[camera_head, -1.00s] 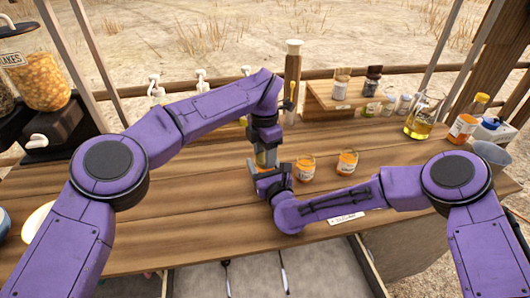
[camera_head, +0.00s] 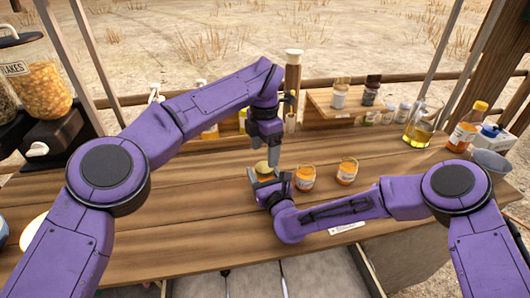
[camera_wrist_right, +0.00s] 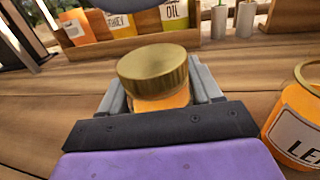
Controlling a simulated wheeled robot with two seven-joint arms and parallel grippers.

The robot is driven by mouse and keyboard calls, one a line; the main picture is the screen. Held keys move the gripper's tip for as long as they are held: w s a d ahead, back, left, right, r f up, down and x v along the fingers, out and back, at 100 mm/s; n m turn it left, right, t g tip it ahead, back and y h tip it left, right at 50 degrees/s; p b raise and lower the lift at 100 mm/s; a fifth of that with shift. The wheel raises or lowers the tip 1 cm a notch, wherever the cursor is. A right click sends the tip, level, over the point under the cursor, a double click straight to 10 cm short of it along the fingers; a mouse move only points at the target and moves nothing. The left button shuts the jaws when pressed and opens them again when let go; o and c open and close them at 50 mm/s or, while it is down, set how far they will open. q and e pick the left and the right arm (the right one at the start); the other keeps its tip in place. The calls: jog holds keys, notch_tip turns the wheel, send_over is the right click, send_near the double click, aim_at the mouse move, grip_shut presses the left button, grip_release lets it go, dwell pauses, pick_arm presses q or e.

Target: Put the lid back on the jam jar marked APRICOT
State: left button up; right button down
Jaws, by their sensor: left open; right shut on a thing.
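My right gripper (camera_head: 266,181) is shut on an orange jam jar (camera_wrist_right: 162,103) that stands on the wooden counter. A gold lid (camera_wrist_right: 153,68) sits on top of this jar; it also shows in the head view (camera_head: 262,167). I cannot tell how tightly it is seated. The held jar's label is hidden, so its name cannot be read. My left gripper (camera_head: 273,157) is open and empty, pointing down just above and behind the lid. Two more orange jars, a middle one (camera_head: 305,179) and a right one (camera_head: 347,171), stand to the right. The jar beside my right gripper has a label starting "LE" (camera_wrist_right: 298,138).
A wooden shelf (camera_head: 325,105) with small jars is at the back. An oil jug (camera_head: 418,130), a sauce bottle (camera_head: 466,130) and a grey bowl (camera_head: 491,162) stand at the right. A flakes dispenser (camera_head: 45,90) is at the left. The counter's left middle (camera_head: 190,190) is clear.

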aim_at(265, 167)
pick_arm(q)
jog(key=shift+c, duration=0.4)
jog(key=shift+r, duration=0.3)
jog(key=shift+w+a+r+n, duration=0.1)
jog(key=shift+w+r+n, duration=0.1)
jog(key=shift+r+n, duration=0.8)
jog(key=shift+n, duration=0.9)
jog(key=n, duration=0.5)
jog(key=shift+s+r+n, duration=0.1)
jog(key=shift+r+n, duration=0.2)
jog(key=shift+r, duration=0.05)
jog(key=n, duration=0.4)
jog(key=shift+s+n, duration=0.1)
jog(key=shift+n, duration=0.3)
notch_tip(265, 167, down, 8)
jog(key=shift+f, duration=0.1)
